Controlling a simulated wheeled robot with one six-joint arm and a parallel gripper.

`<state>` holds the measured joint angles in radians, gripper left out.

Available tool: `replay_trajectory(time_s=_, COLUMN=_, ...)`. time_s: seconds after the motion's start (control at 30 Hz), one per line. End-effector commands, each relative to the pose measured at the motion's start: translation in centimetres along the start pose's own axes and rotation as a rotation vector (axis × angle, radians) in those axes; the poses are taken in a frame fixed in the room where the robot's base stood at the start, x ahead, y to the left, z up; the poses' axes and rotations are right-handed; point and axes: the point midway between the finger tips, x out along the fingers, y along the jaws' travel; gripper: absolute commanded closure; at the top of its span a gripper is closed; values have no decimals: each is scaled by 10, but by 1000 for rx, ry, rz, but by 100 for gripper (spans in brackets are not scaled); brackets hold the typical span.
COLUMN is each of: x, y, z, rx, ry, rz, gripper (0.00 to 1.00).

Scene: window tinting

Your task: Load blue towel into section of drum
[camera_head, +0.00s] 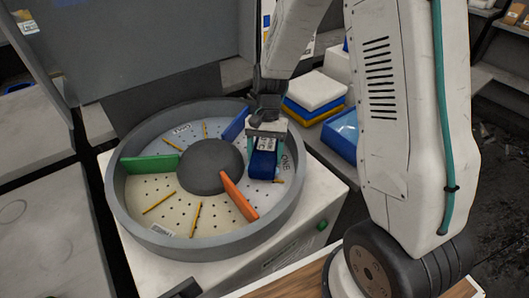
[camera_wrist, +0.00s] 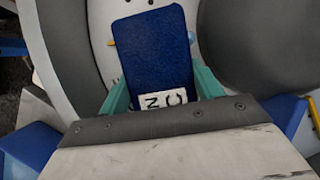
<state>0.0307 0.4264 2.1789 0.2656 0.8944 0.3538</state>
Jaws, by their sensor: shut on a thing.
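The blue towel (camera_head: 262,164) is a folded dark blue block with a white printed label. My gripper (camera_head: 267,137) points down over the right side of the drum and is shut on it. In the wrist view the towel (camera_wrist: 157,52) sits between the two teal fingers of my gripper (camera_wrist: 162,78). The round grey drum (camera_head: 117,205) has a dark central hub and green, blue and orange dividers. The towel is inside the rim, in the right section between the blue divider (camera_head: 235,126) and the orange divider (camera_head: 238,198). I cannot tell whether it touches the perforated floor.
Behind the drum at right lies a stack with a white towel (camera_head: 316,90) on top and blue and yellow below. A blue tray (camera_head: 341,133) stands near it. The green divider (camera_head: 150,164) bounds the left sections, which hold only thin yellow strips.

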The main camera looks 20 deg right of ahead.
Motion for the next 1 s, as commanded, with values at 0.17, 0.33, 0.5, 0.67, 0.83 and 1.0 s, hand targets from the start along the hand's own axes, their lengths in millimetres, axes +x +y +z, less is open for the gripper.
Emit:
replay_trajectory(time_s=0.17, x=2, y=0, z=-1, rx=0, ry=-1, rz=0, gripper=65)
replay_trajectory(time_s=0.33, x=3, y=0, z=-1, rx=0, ry=0, rz=0, gripper=9)
replay_trajectory(time_s=0.5, x=2, y=0, z=-1, rx=0, ry=0, rz=0, gripper=9)
replay_trajectory(time_s=0.67, x=-3, y=0, z=-2, rx=0, ry=2, rz=-1, gripper=9)
replay_trajectory(time_s=0.83, x=-29, y=0, z=-2, rx=-1, ry=4, rz=-2, gripper=9)
replay_trajectory(time_s=1.0, x=-57, y=-1, z=-2, rx=0, ry=3, rz=-2, gripper=9)
